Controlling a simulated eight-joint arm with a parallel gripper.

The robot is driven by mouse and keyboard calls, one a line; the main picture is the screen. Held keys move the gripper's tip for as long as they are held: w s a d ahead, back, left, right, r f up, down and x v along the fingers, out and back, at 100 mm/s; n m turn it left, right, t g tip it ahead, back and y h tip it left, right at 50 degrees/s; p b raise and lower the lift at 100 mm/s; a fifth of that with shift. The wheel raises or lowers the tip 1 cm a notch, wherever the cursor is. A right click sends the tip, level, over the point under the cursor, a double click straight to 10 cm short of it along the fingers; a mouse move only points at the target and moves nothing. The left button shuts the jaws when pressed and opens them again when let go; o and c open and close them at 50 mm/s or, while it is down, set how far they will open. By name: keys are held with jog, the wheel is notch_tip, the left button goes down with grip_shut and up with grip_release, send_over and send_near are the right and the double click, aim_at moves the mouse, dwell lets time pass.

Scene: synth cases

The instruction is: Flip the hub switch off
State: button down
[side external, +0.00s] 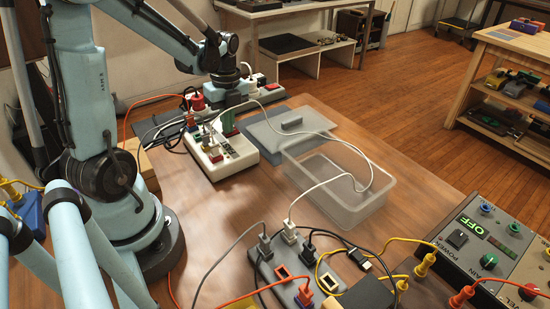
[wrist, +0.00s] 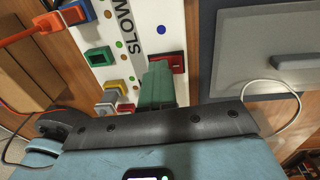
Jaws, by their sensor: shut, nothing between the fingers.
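A white box (side external: 228,169) with coloured sockets and rockers stands on the table under my arm; I take it for the hub. In the wrist view the white panel (wrist: 116,20) carries the word SLOW and coloured dots. My gripper (wrist: 158,68) has green fingers, shut and empty, pointing at the panel. They also show in the side view (side external: 228,130). A red-framed part (wrist: 178,62) is right by the fingertips and partly hidden by them; I cannot tell contact or its position. A green-framed switch or socket (wrist: 100,57) is to the left.
A clear plastic bin (side external: 335,215) and a grey lid (side external: 280,128) lie right of the box. A grey power strip (side external: 290,285) with plugs and cables is in front. A control unit (side external: 490,250) reading OFF stands at the right. Loose cables cross the table.

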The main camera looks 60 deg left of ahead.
jog(key=shift+w+d+f+t, duration=0.1)
jog(key=shift+w+t, duration=0.05)
jog(key=shift+w, duration=0.25)
jog(key=shift+w+d+f+t, duration=0.1)
jog(key=shift+w+t, duration=0.05)
jog(key=shift+w, duration=0.2)
notch_tip(320, 180, up, 14)
jog(key=s, duration=0.1)
jog(key=shift+a+r+g, duration=0.2)
jog(key=shift+g, duration=0.2)
jog(key=shift+s, duration=0.1)
jog(key=d+f+n+t, duration=0.2)
jog(key=d+n+t, duration=0.2)
jog(key=d+n, duration=0.4)
jog(key=d+f+n+t, duration=0.3)
jog(key=d+n+t, duration=0.1)
jog(key=d+n, duration=0.5)
jog(key=shift+d+f+n, duration=0.15)
jog(key=shift+d+n, duration=0.15)
jog(key=shift+n, duration=0.2)
jog(key=c, duration=1.8)
grip_release()
jog(key=shift+c, duration=0.2)
